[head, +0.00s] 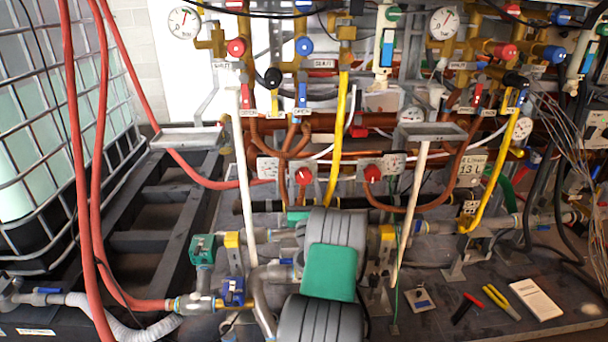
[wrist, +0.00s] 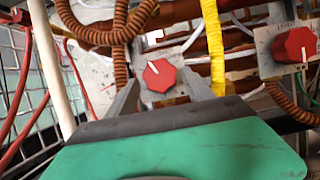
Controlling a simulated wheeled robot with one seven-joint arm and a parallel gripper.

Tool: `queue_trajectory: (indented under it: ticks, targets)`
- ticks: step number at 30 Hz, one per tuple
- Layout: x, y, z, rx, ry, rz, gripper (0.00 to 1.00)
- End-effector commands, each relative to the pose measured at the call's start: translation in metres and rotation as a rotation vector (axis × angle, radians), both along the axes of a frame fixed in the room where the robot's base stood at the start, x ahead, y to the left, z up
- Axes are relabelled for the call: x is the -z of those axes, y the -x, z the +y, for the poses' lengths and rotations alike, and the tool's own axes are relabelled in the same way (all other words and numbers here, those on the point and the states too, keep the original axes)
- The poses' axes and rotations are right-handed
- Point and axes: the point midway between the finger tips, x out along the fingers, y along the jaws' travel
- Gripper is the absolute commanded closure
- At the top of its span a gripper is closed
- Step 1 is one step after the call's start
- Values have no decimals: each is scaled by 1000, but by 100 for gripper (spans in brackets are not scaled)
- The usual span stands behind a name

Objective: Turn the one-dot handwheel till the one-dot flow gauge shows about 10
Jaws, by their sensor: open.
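Two red octagonal handwheels show in the head view, the left one (head: 303,176) and the right one (head: 373,173), each on a pale plate. I cannot read dots that tell which is the one-dot handwheel. In the wrist view the left handwheel (wrist: 160,75) lies between the fingertips of my gripper (wrist: 162,80), its white mark pointing up and left. The fingers are open, one on each side; contact cannot be told. The right handwheel (wrist: 294,46) is to the right. Several round gauges show, among them upper left (head: 184,22) and upper right (head: 444,23); the one-dot flow gauge cannot be picked out.
A yellow hose (head: 340,135) hangs just right of the left handwheel, and a corrugated brown hose (wrist: 121,60) hangs at its left. A white pole (head: 243,160) stands further left. Pliers (head: 501,301) and a white booklet (head: 536,299) lie at lower right.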

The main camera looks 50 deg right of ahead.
Motion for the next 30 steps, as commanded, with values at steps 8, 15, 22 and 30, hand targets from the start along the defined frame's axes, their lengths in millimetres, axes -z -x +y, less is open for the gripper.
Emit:
queue_trajectory:
  ticks: [8,15,22,30]
  targets:
    - [-9,-13,-14,-1,2,0,39]
    - [-8,-13,-14,0,2,1,44]
    - [-8,-13,-14,0,2,1,63]
    - [-8,-13,-14,-1,2,1,85]
